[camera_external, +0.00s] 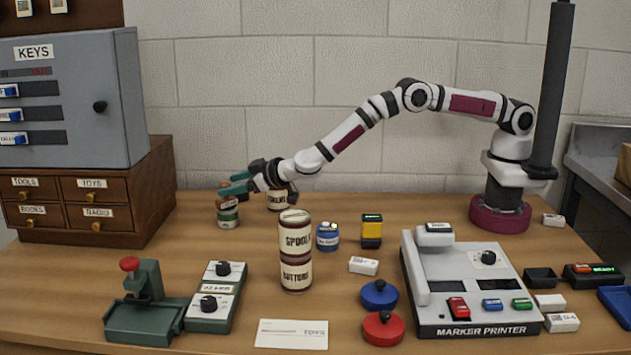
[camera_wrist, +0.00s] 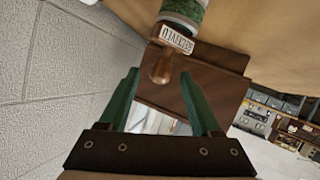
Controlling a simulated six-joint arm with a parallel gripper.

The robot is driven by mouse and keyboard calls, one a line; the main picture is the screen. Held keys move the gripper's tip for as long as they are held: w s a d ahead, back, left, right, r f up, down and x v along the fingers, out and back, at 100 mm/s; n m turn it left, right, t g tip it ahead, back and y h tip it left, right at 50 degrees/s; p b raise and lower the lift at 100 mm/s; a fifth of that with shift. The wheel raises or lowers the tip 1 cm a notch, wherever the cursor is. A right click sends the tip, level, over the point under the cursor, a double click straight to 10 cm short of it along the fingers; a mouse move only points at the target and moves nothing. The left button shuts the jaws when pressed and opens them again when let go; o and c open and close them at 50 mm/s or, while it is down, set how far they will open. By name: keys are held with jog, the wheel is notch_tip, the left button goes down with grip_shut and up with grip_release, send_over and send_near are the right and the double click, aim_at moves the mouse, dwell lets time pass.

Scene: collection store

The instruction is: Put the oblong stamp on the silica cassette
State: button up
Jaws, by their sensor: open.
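A stamp (camera_wrist: 176,40) with a "RECEIVED" label and brown wooden handle (camera_wrist: 161,70) shows in the wrist view, its handle pointing toward the space between my fingertips. It is at the top of a green-and-white tin (camera_wrist: 186,8). I cannot tell which item is the silica cassette.
A tall tin stack (camera_external: 295,240) stands right of my gripper, with another tin (camera_external: 280,200) behind. The wooden drawers (camera_external: 92,205) and grey key cabinet (camera_external: 70,100) rise on the left. A small labelled white box (camera_external: 364,266) and the marker printer (camera_external: 470,285) lie further right.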

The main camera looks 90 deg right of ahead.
jog(key=v, duration=0.9)
jog(key=s+d+r+m+g+h, duration=0.2)
jog(key=s+d+r+g, duration=0.1)
jog(key=s+d+r, duration=0.4)
jog(key=s+d+r+m+g, duration=0.1)
jog(key=s+d+r+g, duration=0.15)
jog(key=s+d, duration=0.4)
jog(key=s+d+r+m+g, duration=0.2)
jog(key=s+d+g, duration=0.2)
jog(key=s, duration=0.6)
jog(key=s+a+f+g+y, duration=0.1)
jog(key=s+a+y, duration=0.3)
jog(key=s, duration=0.9)
jog(key=s+a+f+n+g+y, duration=0.1)
jog(key=s+a+y, duration=0.4)
jog(key=s, duration=0.8)
jog(key=shift+s+a+g, duration=0.3)
jog(key=shift+a+g, duration=0.25)
jog(key=shift+a, duration=0.7)
